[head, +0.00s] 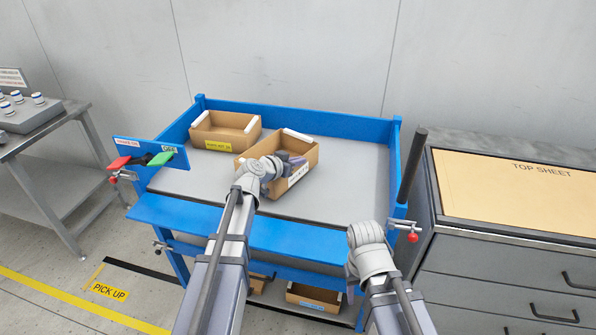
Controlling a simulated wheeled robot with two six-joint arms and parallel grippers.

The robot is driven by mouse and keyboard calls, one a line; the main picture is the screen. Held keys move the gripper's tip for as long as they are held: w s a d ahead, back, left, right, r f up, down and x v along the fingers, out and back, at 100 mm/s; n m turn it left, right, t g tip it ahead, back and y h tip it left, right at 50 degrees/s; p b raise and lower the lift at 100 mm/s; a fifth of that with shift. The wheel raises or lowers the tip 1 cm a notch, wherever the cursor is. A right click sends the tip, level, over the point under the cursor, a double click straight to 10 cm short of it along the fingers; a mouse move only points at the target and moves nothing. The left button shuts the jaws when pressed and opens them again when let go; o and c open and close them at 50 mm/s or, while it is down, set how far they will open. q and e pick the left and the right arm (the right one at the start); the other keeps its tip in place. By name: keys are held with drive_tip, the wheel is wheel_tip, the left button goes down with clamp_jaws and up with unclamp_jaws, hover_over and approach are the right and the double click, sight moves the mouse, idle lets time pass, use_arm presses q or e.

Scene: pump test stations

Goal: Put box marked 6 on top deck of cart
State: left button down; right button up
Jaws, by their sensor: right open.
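The blue cart (300,123) stands ahead, with a grey top deck (190,184). A cardboard box (252,130) with a yellow label sits at the deck's back left. A second box (310,160) with a white label is nearer the deck's middle, turned at an angle. My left gripper (292,163) is over this second box, partly covering it; whether its jaws hold the box is unclear. My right gripper (351,291) is open, low at the cart's front right, mostly hidden by its wrist. A box (314,295) with a bluish label is on the lower deck. No box number is readable.
Another box (257,283) shows partly on the lower deck. A blue panel (150,152) with red and green handles is at the cart's left. A dark post (412,165) rises at its right, beside a drawer cabinet (500,262). A grey table (45,137) stands left.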

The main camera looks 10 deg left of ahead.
use_arm(q)
wheel_tip(320, 180, down, 2)
drive_tip(key=shift+f+b, duration=0.15)
drive_tip(key=shift+b, duration=0.5)
use_arm(e)
wheel_tip(320, 180, down, 2)
use_arm(q)
drive_tip(key=c, duration=1)
unclamp_jaws()
drive_tip(key=shift+c, duration=0.2)
use_arm(e)
drive_tip(key=shift+f, duration=0.15)
